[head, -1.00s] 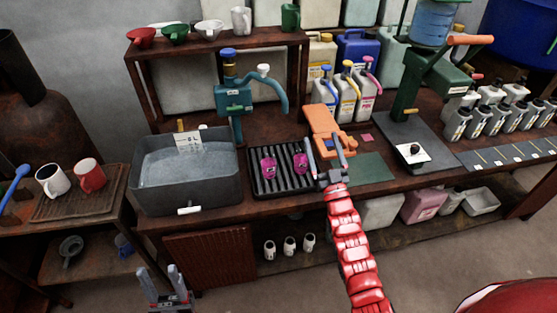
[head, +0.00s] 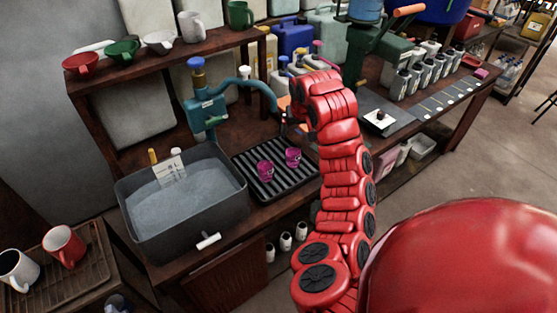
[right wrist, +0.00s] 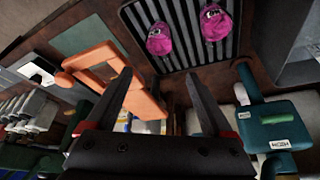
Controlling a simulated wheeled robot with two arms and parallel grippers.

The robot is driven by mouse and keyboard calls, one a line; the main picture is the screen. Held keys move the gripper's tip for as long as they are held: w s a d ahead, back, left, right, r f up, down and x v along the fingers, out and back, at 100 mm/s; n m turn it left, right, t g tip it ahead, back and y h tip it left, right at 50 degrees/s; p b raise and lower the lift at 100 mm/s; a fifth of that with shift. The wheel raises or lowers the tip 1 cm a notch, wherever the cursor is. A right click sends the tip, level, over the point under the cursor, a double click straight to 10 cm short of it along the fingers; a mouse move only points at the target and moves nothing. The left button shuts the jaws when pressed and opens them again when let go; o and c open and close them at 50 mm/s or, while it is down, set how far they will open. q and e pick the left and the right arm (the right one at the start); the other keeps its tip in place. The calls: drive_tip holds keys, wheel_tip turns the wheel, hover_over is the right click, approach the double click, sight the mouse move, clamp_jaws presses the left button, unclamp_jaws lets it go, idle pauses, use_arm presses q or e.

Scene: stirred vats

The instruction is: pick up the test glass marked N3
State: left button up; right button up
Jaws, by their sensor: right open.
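Two small magenta test glasses stand on a black ribbed drip tray (head: 248,160); one is on the left (head: 264,169), the other on the right (head: 292,157). In the right wrist view they show at the top, one nearer (right wrist: 160,40) and one further right (right wrist: 215,23). Each has a dark mark, but I cannot read which is N3. My right gripper (right wrist: 158,74) is open and empty, with the glasses beyond its fingertips. In the head view its fingers are mostly hidden behind my red arm. My left gripper is out of view.
A teal tap (head: 203,108) stands behind the tray, beside a grey water basin (head: 222,208). In the wrist view an orange device (right wrist: 103,68) lies close beside the left finger and the teal tap body (right wrist: 275,125) is at right. Jugs crowd the back.

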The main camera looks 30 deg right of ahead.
drive_tip(key=b, duration=0.3)
approach(293, 154)
drive_tip(key=f, duration=0.2)
drive_tip(key=shift+w+f+p, duration=0.25)
drive_tip(key=shift+f+p, duration=0.05)
drive_tip(key=shift+p, duration=0.1)
drive_tip(key=shift+p+x, duration=0.35)
drive_tip(key=shift+x, duration=2.8)
drive_tip(key=shift+a, duration=0.15)
drive_tip(key=c, duration=1.1)
drive_tip(key=shift+r+p, duration=0.15)
drive_tip(key=shift+p, duration=0.2)
drive_tip(key=shift+c, duration=0.3)
